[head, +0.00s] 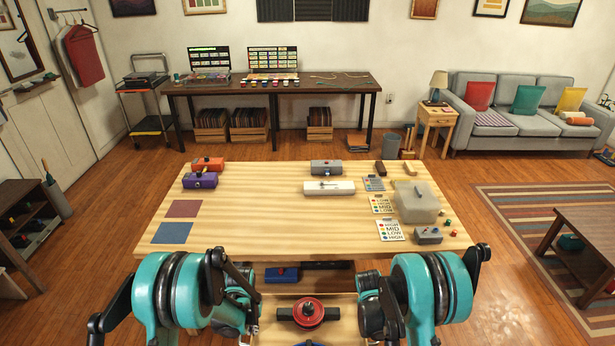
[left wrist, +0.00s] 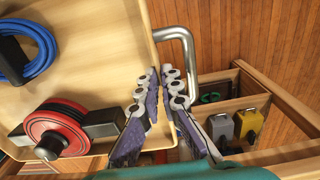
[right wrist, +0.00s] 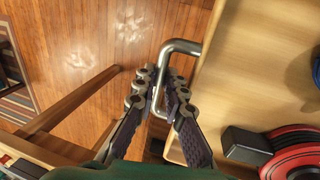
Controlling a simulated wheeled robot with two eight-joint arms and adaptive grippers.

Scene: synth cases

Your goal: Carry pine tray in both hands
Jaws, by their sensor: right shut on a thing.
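The pale pine tray (head: 275,325) is at the bottom centre of the head view, between my arms. It carries a red reel (head: 308,312) on a dark bar and a coiled blue cord (left wrist: 38,55). My right gripper (right wrist: 162,80) is around the tray's bent metal handle (right wrist: 180,46) and shut on it. My left gripper (left wrist: 162,75) is beside the tray's other metal handle (left wrist: 178,34). Its fingertips are close together, and the handle bar runs past the right finger. In the head view my left gripper (head: 250,325) is partly hidden by my arm.
A wooden table (head: 260,205) stands just beyond the tray, with cases, cards and a clear box (head: 415,203) on it. Its left middle is bare apart from two coloured mats (head: 172,232). A low table (head: 590,245) stands right, a shelf (head: 30,215) left.

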